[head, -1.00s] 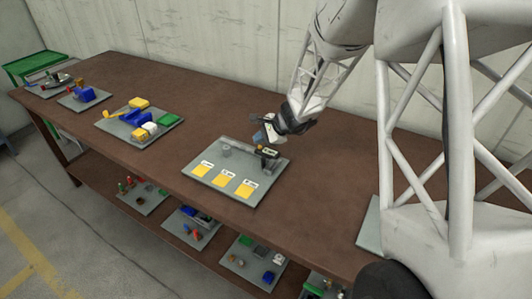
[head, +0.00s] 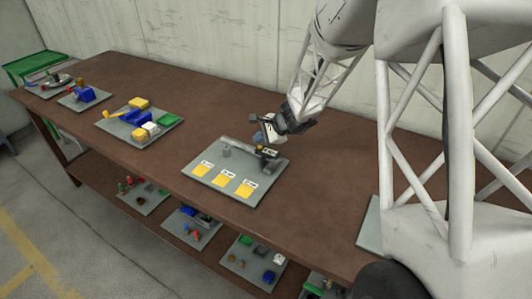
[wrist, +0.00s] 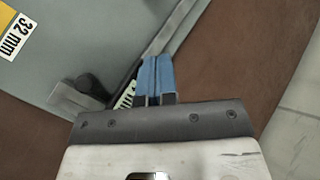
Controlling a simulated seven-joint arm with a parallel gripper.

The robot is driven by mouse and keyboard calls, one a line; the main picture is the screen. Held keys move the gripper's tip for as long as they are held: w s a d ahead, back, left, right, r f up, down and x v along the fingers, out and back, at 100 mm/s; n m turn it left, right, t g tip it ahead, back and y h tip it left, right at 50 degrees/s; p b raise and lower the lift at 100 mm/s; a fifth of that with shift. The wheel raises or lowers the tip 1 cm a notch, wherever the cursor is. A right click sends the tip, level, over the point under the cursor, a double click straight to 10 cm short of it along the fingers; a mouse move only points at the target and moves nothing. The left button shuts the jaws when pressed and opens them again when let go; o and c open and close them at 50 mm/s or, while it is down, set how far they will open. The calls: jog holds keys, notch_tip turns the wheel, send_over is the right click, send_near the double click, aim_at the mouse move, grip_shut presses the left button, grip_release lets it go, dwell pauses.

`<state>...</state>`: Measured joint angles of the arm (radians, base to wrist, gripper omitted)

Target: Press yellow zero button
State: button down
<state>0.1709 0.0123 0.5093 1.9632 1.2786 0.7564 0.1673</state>
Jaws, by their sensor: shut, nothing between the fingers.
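A dark caliper-like tool (head: 268,153) with a small light display lies at the back right of a grey board (head: 212,181). In the wrist view a dark knob (wrist: 90,87) and part of a lettered display (wrist: 125,97) belong to this tool. The rest is hidden behind my gripper. I cannot make out the yellow zero button in either view. My gripper (head: 258,137) is shut and empty, just above the tool's back side. Its blue fingertips are together in the wrist view (wrist: 155,68). I cannot tell whether they touch the tool.
A board with coloured parts (head: 140,124) lies farther left. The brown tabletop (head: 325,165) right of the board is clear.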

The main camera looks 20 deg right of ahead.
aim_at(260, 148)
jog(key=shift+f, duration=0.65)
dwell(1.0)
jog(key=shift+r, duration=0.65)
jog(key=shift+r, duration=0.1)
dwell(0.4)
jog(key=shift+r, duration=2.95)
